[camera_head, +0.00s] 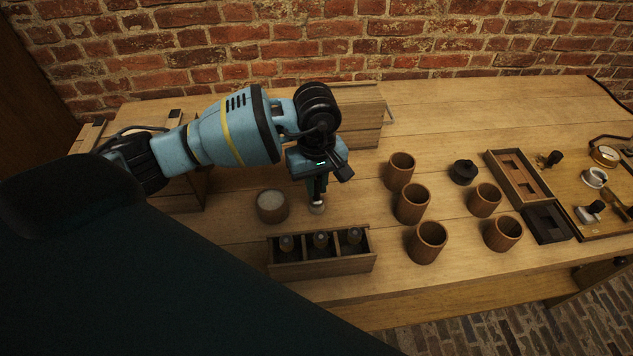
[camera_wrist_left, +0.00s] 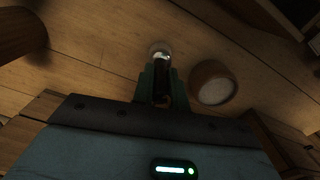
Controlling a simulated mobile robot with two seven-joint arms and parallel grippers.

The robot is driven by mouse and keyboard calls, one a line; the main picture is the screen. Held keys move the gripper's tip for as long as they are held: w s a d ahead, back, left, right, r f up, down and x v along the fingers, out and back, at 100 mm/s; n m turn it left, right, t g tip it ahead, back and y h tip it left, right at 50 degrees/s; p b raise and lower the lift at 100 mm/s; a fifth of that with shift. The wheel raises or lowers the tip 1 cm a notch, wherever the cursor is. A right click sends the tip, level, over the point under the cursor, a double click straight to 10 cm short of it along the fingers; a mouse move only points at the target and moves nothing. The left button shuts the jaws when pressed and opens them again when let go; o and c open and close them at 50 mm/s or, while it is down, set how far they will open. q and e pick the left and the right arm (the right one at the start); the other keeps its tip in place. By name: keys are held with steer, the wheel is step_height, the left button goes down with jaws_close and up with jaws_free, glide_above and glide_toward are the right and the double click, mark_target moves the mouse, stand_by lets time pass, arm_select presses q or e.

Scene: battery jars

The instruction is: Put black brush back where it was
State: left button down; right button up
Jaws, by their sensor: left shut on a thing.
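My left gripper (camera_head: 317,193) points down over the table, just right of a wooden cup with pale content (camera_head: 272,206). It is shut on a slim dark thing with a pale end, which looks like the black brush (camera_wrist_left: 161,72). The pale end (camera_head: 317,208) shows just below the fingertips, close to the tabletop; I cannot tell whether it touches. The fingers hide much of the brush. The cup also shows in the left wrist view (camera_wrist_left: 213,84), beside the fingers. My right gripper is not in view.
A three-compartment wooden box (camera_head: 323,268) with round-topped items stands in front of the gripper. Several open wooden cups (camera_head: 412,204) and a black lidded piece (camera_head: 463,172) stand to the right. A wooden box (camera_head: 358,118) is behind. A tray (camera_head: 513,178) lies further right.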

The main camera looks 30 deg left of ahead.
arm_select(q)
steer(key=shift+f, duration=0.2)
steer(key=c, duration=1.4)
jaws_free()
steer(key=shift+r, duration=0.1)
step_height(320, 180, up, 12)
steer(key=shift+r, duration=0.1)
